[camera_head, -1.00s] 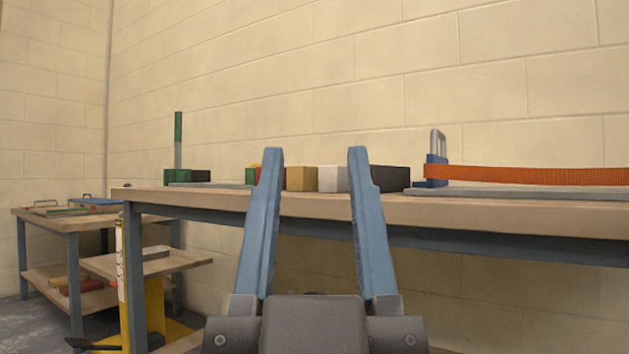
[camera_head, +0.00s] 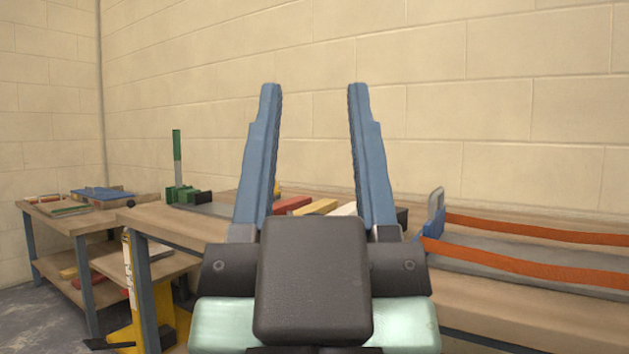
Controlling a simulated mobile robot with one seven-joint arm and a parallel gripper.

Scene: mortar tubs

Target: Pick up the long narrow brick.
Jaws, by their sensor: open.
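My gripper (camera_head: 313,92) is open and empty, its two blue fingers pointing up in the picture above the bench. Behind and between the fingers, several bricks lie side by side on the bench: a red brick (camera_head: 291,205), a yellow brick (camera_head: 315,208), a white brick (camera_head: 346,209) and a black one (camera_head: 402,214). My gripper hides their near ends and parts of their sides. I cannot tell which of them is the long narrow brick. No finger visibly touches a brick.
The wooden bench (camera_head: 180,226) spans the view. A green post (camera_head: 177,160) stands left of the bricks. At right, a blue clamp (camera_head: 433,228) and orange straps (camera_head: 535,228) lie on a grey slab. A lower bench (camera_head: 75,222) stands far left.

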